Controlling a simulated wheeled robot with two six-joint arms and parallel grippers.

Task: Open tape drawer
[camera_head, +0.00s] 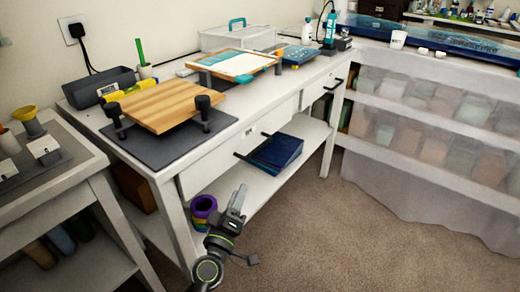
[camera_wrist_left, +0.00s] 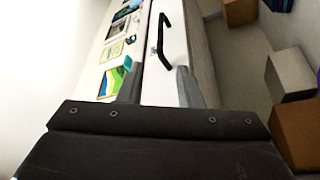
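The white workbench has a wide left drawer (camera_head: 225,160) with a small label and a black bar handle, and a right drawer (camera_head: 318,92) with a black handle (camera_head: 334,84). Both drawers look shut; I cannot read which one is for tape. My left gripper (camera_head: 238,198) is in front of and below the left drawer, apart from its handle. In the left wrist view, a black handle (camera_wrist_left: 163,38) stands out from a white drawer front, beyond my fingers. The fingers are spread with nothing between them. My right gripper is not in view.
A blue bin (camera_head: 275,154) and purple tape-like rings (camera_head: 204,207) sit on the lower shelf. A wooden board (camera_head: 162,104) and a framed tray (camera_head: 235,65) are on the bench. A side table (camera_head: 55,185) stands at left. The carpet (camera_head: 330,235) at right is clear.

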